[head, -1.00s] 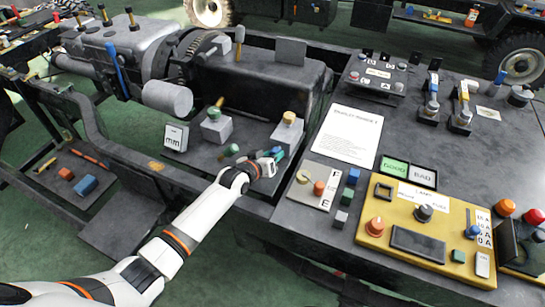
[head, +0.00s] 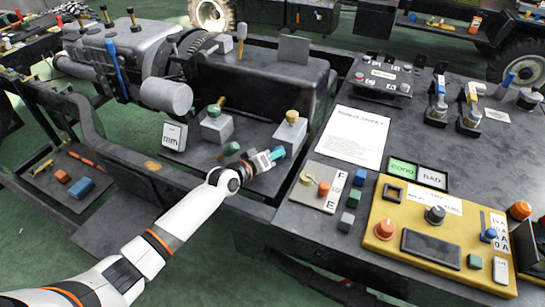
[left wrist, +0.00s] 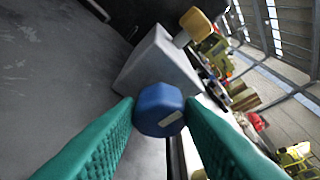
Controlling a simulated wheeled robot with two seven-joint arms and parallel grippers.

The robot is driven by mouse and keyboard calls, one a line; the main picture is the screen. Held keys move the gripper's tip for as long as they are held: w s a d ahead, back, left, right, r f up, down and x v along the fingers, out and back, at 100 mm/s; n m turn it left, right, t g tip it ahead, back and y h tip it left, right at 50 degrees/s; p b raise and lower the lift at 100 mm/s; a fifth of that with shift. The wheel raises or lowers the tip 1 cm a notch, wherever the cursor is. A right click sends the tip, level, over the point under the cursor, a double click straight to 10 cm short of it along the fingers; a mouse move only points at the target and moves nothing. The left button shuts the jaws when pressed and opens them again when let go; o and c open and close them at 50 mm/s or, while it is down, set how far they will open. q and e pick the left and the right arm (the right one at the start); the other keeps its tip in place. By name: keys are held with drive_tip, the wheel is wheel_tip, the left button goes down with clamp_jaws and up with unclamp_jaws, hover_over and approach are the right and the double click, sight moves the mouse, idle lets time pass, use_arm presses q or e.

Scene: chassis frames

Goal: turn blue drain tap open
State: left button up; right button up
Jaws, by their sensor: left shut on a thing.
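The blue drain tap, a small faceted blue knob (left wrist: 158,108), sits between the green ribbed fingers of my left gripper (left wrist: 160,120) in the left wrist view. The fingers are shut on it. In the head view my left gripper (head: 277,154) is at the right end of the grey chassis plate, in front of a block with a yellow-topped tap (head: 292,117). The tap itself is hard to tell from the teal fingertips there. My right gripper is not in view.
A green tap (head: 231,149) stands left of my left gripper. A white "mm" box (head: 174,135) stands further left. To the right is a bench with a paper sheet (head: 352,138) and a yellow panel (head: 380,247).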

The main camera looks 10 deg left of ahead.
use_arm(q)
drive_tip(key=o, duration=1)
drive_tip(key=shift+s, duration=0.1)
drive_tip(key=p+v, duration=0.1)
drive_tip(key=v, duration=1.1)
drive_tip(key=shift+f, duration=0.1)
